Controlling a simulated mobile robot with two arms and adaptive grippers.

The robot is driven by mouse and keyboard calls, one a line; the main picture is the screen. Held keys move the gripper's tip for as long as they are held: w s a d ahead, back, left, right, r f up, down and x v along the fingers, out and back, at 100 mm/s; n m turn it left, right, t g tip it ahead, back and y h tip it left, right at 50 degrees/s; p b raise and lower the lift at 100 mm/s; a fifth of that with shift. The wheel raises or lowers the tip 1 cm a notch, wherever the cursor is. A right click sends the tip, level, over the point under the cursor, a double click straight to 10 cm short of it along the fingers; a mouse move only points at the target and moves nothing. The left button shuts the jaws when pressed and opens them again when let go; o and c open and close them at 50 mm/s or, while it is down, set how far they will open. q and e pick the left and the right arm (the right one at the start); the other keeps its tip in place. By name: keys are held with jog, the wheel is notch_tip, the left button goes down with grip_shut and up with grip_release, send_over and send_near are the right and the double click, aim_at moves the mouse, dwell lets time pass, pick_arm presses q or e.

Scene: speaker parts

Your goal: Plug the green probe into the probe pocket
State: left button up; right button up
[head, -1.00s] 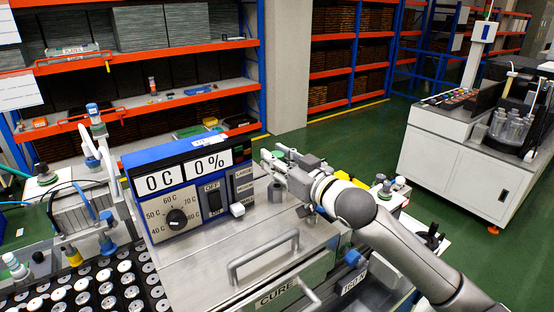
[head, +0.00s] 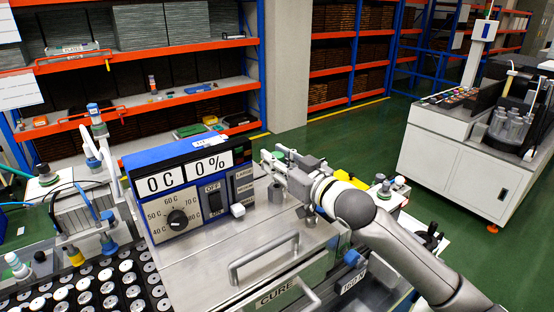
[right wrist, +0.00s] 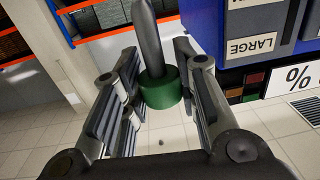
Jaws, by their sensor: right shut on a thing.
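The probe, a green collar (right wrist: 162,90) with a grey rod (right wrist: 149,38), sits between the fingers of my right gripper in the right wrist view. My right gripper (head: 272,164) is shut on it and is held above the steel top of the curing machine, just right of its blue control box (head: 190,165). In the head view the fingers mostly hide the probe. A short grey post (head: 275,193) stands on the steel top below the gripper. I cannot tell whether it is the probe pocket. My left gripper is not in view.
The control box reads 0 C and 0% and has a knob (head: 178,219). A handle (head: 264,256) sits at the machine's front. A rack of white-capped parts (head: 82,284) lies at lower left. A white bench (head: 447,168) stands at right, across open green floor.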

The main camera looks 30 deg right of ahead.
jog(key=shift+f+b, duration=0.65)
jog(key=shift+f, duration=0.45)
jog(key=shift+r, duration=0.1)
jog(key=shift+r+p, duration=0.55)
jog(key=shift+p, duration=0.25)
jog(key=shift+p, duration=0.7)
dwell(1.2)
jog(key=shift+f+b, duration=0.4)
jog(key=shift+f, duration=0.25)
jog(key=o, duration=1.1)
jog(key=shift+f, duration=0.1)
jog(key=shift+s, duration=0.1)
